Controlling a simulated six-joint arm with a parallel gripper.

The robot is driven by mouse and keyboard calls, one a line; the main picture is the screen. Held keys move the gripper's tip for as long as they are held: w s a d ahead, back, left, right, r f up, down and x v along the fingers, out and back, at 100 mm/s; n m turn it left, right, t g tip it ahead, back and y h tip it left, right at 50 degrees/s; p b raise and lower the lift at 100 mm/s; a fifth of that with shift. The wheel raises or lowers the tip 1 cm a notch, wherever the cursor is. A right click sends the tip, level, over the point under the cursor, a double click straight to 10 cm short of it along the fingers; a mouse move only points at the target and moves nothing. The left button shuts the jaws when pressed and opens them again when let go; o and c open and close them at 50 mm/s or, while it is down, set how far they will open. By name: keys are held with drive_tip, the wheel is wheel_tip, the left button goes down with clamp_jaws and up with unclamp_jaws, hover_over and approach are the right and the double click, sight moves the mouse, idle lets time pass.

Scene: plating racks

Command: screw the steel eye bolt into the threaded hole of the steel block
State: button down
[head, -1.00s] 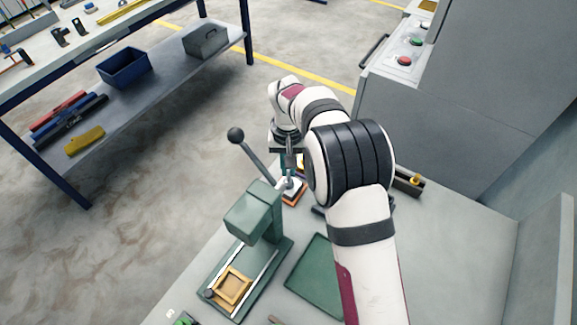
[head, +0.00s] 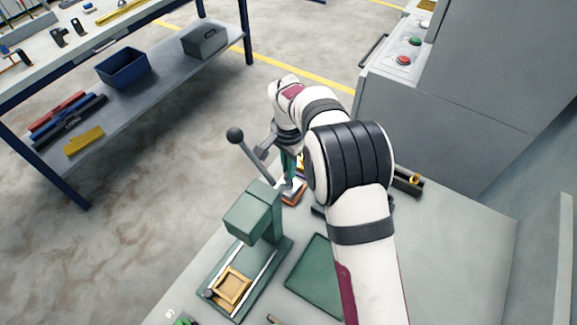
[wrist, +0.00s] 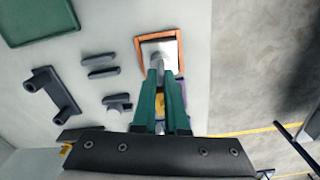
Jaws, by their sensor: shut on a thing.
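The steel block (wrist: 160,46) sits in an orange-rimmed tray (wrist: 141,38) at the top middle of the wrist view. In the head view the orange tray (head: 293,199) shows beside the press, partly hidden by my arm. My gripper (wrist: 161,72) has green fingers pointing down over the block. They are shut on the steel eye bolt (wrist: 158,65), of which only a small grey part shows between the fingertips. The bolt appears to be at the block's top; the threaded hole is hidden, so I cannot tell how deep it sits. My gripper (head: 288,166) also shows in the head view.
A green press (head: 252,212) with a ball-ended lever (head: 235,135) stands close left of my gripper. A green mat (head: 316,275) lies in front. Several dark grey parts (wrist: 50,92) lie beside the tray in the wrist view.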

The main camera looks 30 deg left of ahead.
drive_tip(key=m, duration=0.7)
drive_tip(key=shift+d, duration=0.1)
drive_tip(key=m, duration=0.5)
drive_tip(key=shift+s, duration=0.1)
drive_tip(key=m, duration=0.6)
drive_tip(key=m, duration=0.5)
drive_tip(key=shift+s, duration=0.15)
drive_tip(key=shift+m, duration=1.1)
drive_tip(key=c, duration=0.9)
unclamp_jaws()
